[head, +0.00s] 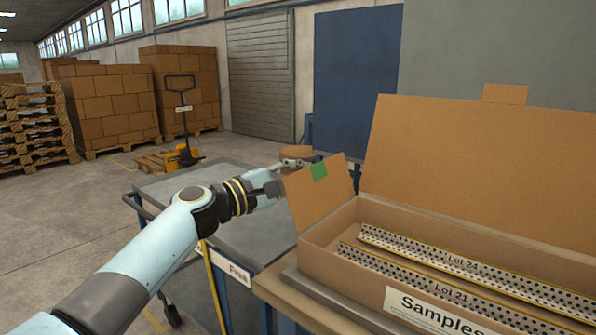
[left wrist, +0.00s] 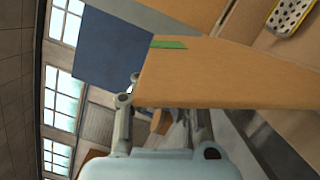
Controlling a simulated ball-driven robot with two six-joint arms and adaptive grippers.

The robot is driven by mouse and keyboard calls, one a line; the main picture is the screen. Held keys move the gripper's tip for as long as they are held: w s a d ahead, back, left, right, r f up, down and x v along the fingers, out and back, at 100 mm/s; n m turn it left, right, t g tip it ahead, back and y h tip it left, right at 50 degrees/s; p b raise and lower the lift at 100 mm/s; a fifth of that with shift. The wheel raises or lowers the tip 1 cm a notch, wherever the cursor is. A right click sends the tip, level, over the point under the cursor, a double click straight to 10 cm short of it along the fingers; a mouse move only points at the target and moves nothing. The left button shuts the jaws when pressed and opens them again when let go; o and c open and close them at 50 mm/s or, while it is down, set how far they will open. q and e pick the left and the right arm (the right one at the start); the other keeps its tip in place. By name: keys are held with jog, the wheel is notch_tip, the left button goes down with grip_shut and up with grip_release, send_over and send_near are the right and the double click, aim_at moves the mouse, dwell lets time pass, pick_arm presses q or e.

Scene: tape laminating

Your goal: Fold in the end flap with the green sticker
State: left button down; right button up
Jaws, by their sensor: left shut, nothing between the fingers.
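An open cardboard box (head: 325,232) stands on the right with its end flap (head: 320,195) up and leaning outward to the left. A green sticker (head: 319,171) is at the flap's top edge; it also shows in the left wrist view (left wrist: 168,44). My left gripper (head: 279,178) is shut and empty, at the outer left side of the flap, close to it. In the left wrist view the flap (left wrist: 215,78) fills the middle and hides the fingertips; I cannot tell whether they touch it. My right gripper is not in view.
Dotted strips labelled Lot 24 (head: 463,263) and Lot 21 (head: 450,288) lie in the box. Its large lid (head: 470,165) stands open behind. A grey-topped cart (head: 240,232) is left of the box, with a round brown object (head: 297,151) behind my gripper.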

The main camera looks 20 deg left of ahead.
pick_arm(q)
jog(key=shift+r, duration=0.1)
jog(key=shift+s+d+r+m, duration=0.1)
jog(key=shift+d+r+m, duration=0.05)
jog(key=shift+d+m, duration=0.15)
